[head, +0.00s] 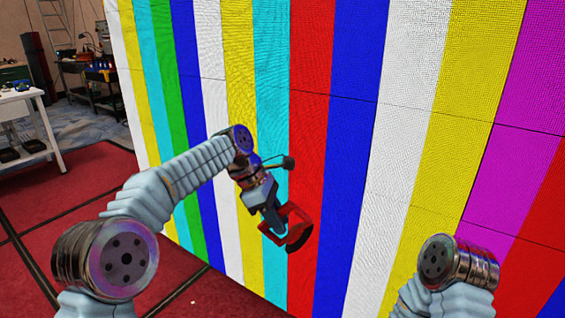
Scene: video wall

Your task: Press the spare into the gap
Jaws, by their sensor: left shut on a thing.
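My left gripper (274,213) is in front of the video wall (345,130), near the lower part of its cyan and red stripes. It is shut on a red piece with a dark lower edge (293,223), held tilted close to the wall. I cannot tell whether this piece is the spare or whether it touches the wall. No open gap shows in the visible part of the wall; my left arm and the held piece hide some of it. My right gripper is not in view; only a link of my right arm shows at the lower right.
The wall, lit in coloured vertical stripes with thin dark seams, fills the middle and right. Red floor panels (85,190) lie at the left. A white table (22,95) and a dark bench with equipment (103,72) stand at the back left.

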